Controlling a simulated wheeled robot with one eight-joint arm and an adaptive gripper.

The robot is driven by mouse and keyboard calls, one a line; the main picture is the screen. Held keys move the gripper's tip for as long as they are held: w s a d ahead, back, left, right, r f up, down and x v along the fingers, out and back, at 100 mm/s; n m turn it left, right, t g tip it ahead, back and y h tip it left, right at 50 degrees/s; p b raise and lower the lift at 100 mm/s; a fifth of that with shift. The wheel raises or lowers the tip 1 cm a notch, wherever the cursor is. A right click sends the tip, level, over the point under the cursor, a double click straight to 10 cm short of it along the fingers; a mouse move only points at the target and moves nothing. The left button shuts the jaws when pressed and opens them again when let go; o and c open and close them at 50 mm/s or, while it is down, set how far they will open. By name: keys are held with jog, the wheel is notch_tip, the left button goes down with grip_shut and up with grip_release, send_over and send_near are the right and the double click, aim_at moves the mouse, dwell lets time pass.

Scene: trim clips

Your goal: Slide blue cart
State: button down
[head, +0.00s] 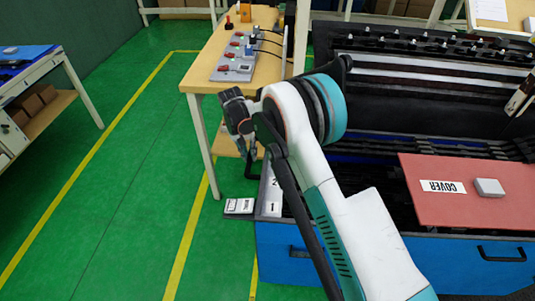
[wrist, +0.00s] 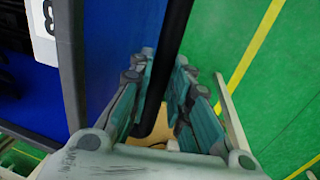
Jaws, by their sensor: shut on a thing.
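The blue cart (head: 400,262) stands at the lower right of the head view, partly hidden behind my arm. Its blue side panel (wrist: 108,40) shows at the left of the wrist view. A black bar handle (wrist: 172,38) runs along that panel and passes between my gripper's fingers (wrist: 158,85). My gripper is shut around the bar. In the head view my gripper (head: 248,145) is at the cart's far left corner, and its grip there is too small to make out.
A wooden workbench (head: 212,72) with grey switch boxes stands behind my gripper. A red panel marked COVER (head: 425,205) lies over the right part of the cart. Black rail equipment (head: 430,100) stands behind it. Green floor (head: 110,190) is clear to the left.

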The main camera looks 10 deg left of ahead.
jog(key=shift+a, duration=1.95)
jog(key=c, duration=1.5)
grip_release()
jog(key=r, duration=0.4)
jog(key=a+r, duration=0.1)
jog(key=r, duration=0.2)
jog(key=a+r, duration=0.1)
jog(key=r, duration=0.3)
jog(key=shift+a+r, duration=0.15)
jog(key=shift+r, duration=0.2)
